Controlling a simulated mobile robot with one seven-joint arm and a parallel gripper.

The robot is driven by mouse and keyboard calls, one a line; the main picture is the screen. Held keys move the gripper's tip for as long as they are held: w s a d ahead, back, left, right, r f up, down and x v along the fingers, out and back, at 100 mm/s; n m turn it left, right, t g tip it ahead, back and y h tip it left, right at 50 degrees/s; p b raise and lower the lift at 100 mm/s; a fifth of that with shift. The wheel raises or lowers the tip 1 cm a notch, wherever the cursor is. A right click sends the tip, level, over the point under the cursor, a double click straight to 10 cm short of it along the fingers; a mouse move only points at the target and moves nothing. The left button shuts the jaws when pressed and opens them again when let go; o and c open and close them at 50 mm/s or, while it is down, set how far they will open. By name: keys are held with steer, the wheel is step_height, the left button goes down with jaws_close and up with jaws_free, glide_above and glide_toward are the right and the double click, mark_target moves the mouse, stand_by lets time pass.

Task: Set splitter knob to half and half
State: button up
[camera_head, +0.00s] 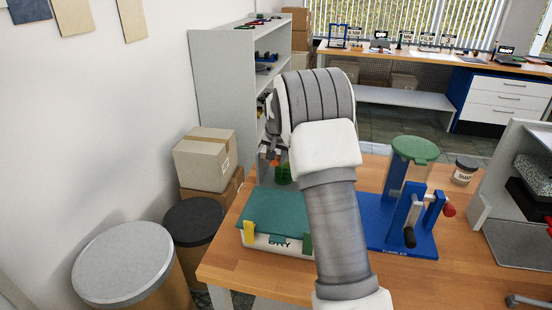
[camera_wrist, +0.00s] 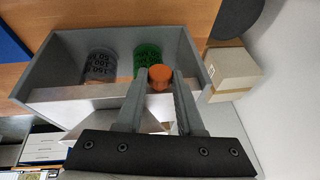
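A small orange knob (camera_wrist: 160,77) shows in the wrist view at the near wall of a grey open-topped box (camera_wrist: 70,42), which looks like the splitter. My gripper (camera_wrist: 159,76) has its two fingers on either side of the knob, spread apart. The knob fills most of the gap; I cannot tell whether the fingers touch it. A clear graduated cup (camera_wrist: 100,66) and a green cup (camera_wrist: 147,60) stand inside the box. In the head view the orange knob (camera_head: 276,159) is small and partly hidden by my gripper. The knob's pointer or setting cannot be read.
A teal-lidded box (camera_head: 272,212) sits on the wooden table beside my arm. A blue stand (camera_head: 400,235) with a green-topped clear cylinder is right of my arm. A dark-lidded jar (camera_head: 464,171) and a grey cabinet lie farther right. Cardboard boxes (camera_head: 205,165) and drums stand left.

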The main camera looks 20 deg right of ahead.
jaws_close()
stand_by(0.9)
